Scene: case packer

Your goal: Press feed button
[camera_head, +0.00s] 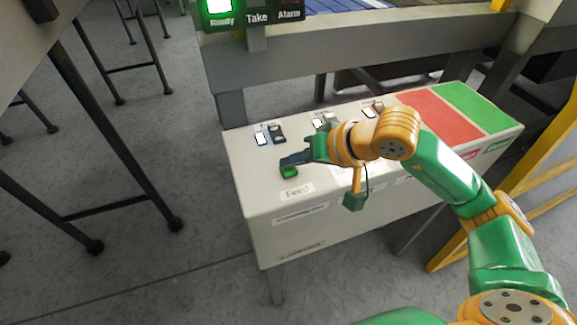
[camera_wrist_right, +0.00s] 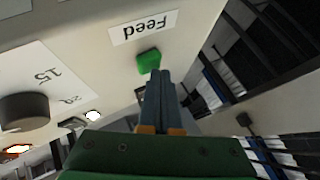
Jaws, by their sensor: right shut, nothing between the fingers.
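The green feed button (camera_head: 289,172) sits on the left end of a white control box, just above a "Feed" label. It also shows in the right wrist view (camera_wrist_right: 149,61), beside the label. My right gripper (camera_head: 284,161) is shut and empty, with its dark fingers pointing at the button. In the right wrist view its fingertips (camera_wrist_right: 159,75) are right at the button's edge; I cannot tell whether they touch it. The left gripper is not in view.
The control box (camera_head: 245,190) carries small switches (camera_head: 277,134) and red (camera_head: 438,117) and green (camera_head: 476,106) panels. A signal panel with a lit green "Ready" lamp (camera_head: 219,6) stands behind it. A yellow frame (camera_head: 540,165) stands at the right.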

